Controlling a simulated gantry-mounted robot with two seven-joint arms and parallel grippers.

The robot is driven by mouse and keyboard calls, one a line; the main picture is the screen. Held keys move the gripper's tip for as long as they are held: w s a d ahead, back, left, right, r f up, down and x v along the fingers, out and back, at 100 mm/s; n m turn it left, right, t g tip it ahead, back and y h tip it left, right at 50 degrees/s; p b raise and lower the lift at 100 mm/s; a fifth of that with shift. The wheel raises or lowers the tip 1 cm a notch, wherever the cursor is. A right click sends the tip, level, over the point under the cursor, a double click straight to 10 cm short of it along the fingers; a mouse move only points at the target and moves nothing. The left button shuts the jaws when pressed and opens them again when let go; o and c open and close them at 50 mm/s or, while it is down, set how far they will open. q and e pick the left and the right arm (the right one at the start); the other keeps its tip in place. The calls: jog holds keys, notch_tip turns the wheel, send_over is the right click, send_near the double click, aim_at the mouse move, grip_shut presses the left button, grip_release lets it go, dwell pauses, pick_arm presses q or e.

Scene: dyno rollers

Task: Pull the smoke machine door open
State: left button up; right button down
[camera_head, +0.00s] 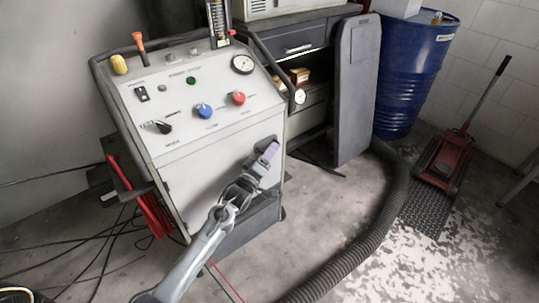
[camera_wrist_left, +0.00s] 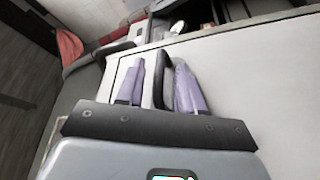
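The smoke machine (camera_head: 188,95) is a light grey cabinet with a sloped control panel. Its door (camera_head: 205,190) is the flat white front panel below the controls and appears shut. The panel also fills much of the left wrist view (camera_wrist_left: 250,85). A black door handle (camera_wrist_left: 163,80) stands out from it. My left gripper (camera_head: 268,152) is at the right side of the door. In the left wrist view its two purple fingers (camera_wrist_left: 160,85) stand on either side of the handle. A gap shows between the left finger and the handle; the right finger is close to it. My right gripper is not in view.
A blue drum (camera_head: 413,70) and red floor jack (camera_head: 445,160) are further right. A thick black hose (camera_head: 370,235) curves across the floor. Cables lie at the left.

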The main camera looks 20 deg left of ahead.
pick_arm(q)
grip_shut()
jog(key=shift+r, duration=0.1)
dwell(0.4)
